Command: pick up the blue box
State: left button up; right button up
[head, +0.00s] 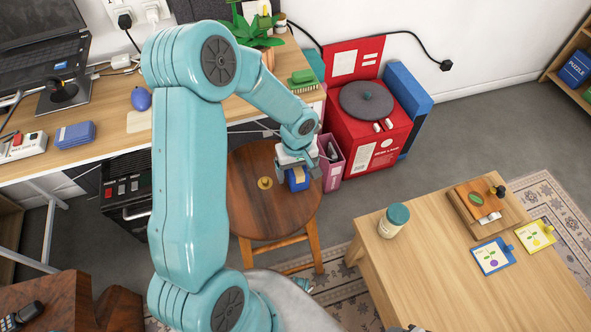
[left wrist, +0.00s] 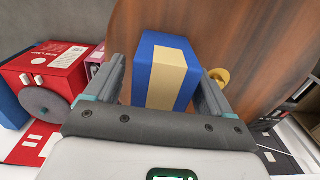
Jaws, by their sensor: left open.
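The blue box (head: 299,183) sits on the round wooden stool (head: 262,215), near its right side. In the left wrist view the blue box (left wrist: 148,62) shows a tan band down its middle. My left gripper (head: 297,172) is over the box, pointing down. In the left wrist view the left gripper (left wrist: 163,80) is open, with one finger on each side of the box. I cannot tell whether either finger touches it. The gripper hides part of the box in the head view.
A small yellow object (head: 265,183) lies on the stool, left of the box. A pink bin (head: 331,165) and a red case (head: 368,135) with a turntable stand close on the right. The desk (head: 185,115) is behind. A low table (head: 450,270) is at right.

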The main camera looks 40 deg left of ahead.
pick_arm(q)
jog(key=shift+f, duration=0.3)
jog(key=c, duration=1.1)
